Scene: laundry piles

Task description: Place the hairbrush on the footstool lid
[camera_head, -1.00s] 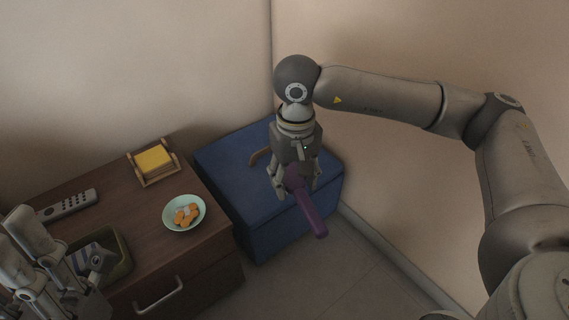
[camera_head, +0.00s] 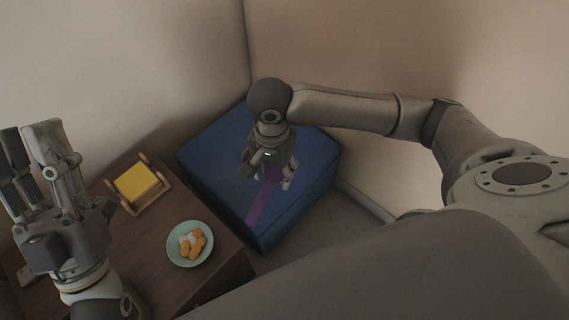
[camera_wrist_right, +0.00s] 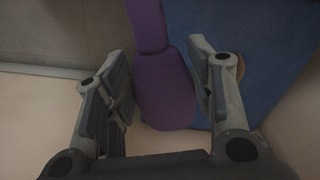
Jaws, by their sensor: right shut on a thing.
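The purple hairbrush (camera_head: 262,204) is held in my right gripper (camera_head: 268,180), over the blue footstool lid (camera_head: 212,152). Its handle points toward the lid's front edge. The right wrist view shows the brush's wide purple head (camera_wrist_right: 165,92) between the two fingers (camera_wrist_right: 160,85), with the blue lid (camera_wrist_right: 275,35) beyond. The gripper hides part of the head in the head view. I cannot tell whether the brush touches the lid. My left gripper (camera_head: 28,145) is at the left, over the wooden cabinet, fingers raised and apart, with nothing visible between them.
A small brown item (camera_head: 246,155) lies on the lid beside my right gripper, partly hidden. The wooden cabinet (camera_head: 215,272) stands left of the footstool, with a bowl of orange and white pieces (camera_head: 190,244) and a yellow notepad in a holder (camera_head: 138,183). Walls close off the back and right.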

